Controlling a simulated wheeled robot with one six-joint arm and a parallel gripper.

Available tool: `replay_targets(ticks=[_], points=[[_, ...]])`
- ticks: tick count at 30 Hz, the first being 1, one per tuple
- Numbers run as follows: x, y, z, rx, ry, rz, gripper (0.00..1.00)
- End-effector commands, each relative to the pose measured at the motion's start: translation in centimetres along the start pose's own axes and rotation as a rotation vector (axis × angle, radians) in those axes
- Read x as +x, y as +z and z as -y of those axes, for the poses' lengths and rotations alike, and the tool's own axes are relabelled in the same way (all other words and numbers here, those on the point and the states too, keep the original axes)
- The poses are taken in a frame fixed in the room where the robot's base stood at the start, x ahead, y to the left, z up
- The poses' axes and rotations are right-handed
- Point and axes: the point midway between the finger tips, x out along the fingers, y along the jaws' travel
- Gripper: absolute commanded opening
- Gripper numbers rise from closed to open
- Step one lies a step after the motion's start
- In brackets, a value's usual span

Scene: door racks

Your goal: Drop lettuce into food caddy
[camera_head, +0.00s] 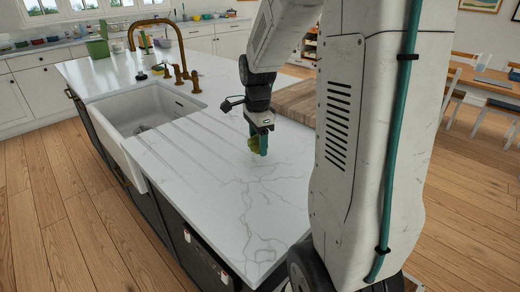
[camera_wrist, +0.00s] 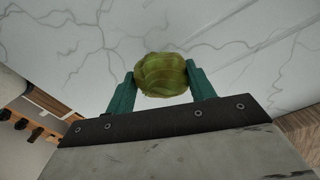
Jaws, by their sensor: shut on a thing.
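My gripper (camera_head: 260,143) is shut on a round green lettuce (camera_head: 253,145) over the white marbled counter (camera_head: 215,180). In the wrist view the lettuce (camera_wrist: 160,75) sits between the two teal fingers of my gripper (camera_wrist: 161,80), one touching each side. The counter fills the background there. In the head view the fingers partly hide the lettuce, and its exact height above the counter is hard to tell. A green container (camera_head: 97,47) stands at the far left end of the island, beyond the sink; it may be the food caddy, but it is too small to be sure.
A white sink (camera_head: 140,112) with a brass tap (camera_head: 158,22) is set into the counter to the left of my gripper. A wooden board (camera_head: 296,101) lies behind my gripper, partly hidden by my arm. The counter's near part is clear.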

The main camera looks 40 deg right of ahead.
Motion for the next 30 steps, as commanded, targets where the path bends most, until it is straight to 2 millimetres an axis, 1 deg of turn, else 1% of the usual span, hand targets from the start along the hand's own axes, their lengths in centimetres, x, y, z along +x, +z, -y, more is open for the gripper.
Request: replay_targets(ticks=[2, 5, 13, 23, 24, 26, 27, 30], points=[[0.1, -0.6, 0.5, 0.003, 0.0, 0.0, 0.32], [0.3, -0.8, 0.7, 0.002, 0.001, 0.0, 0.32], [3.5, -0.8, 0.7, 0.002, 0.003, 0.0, 0.32], [3.8, -0.8, 0.8, 0.002, 0.001, 0.0, 0.32], [3.9, -0.8, 0.8, 0.002, 0.0, 0.0, 0.57], [3.9, -0.8, 0.8, 0.002, 0.0, 0.0, 0.73], [3.8, -0.8, 0.8, 0.002, 0.0, 0.0, 0.76], [3.8, -0.8, 0.8, 0.002, 0.0, 0.0, 0.76]])
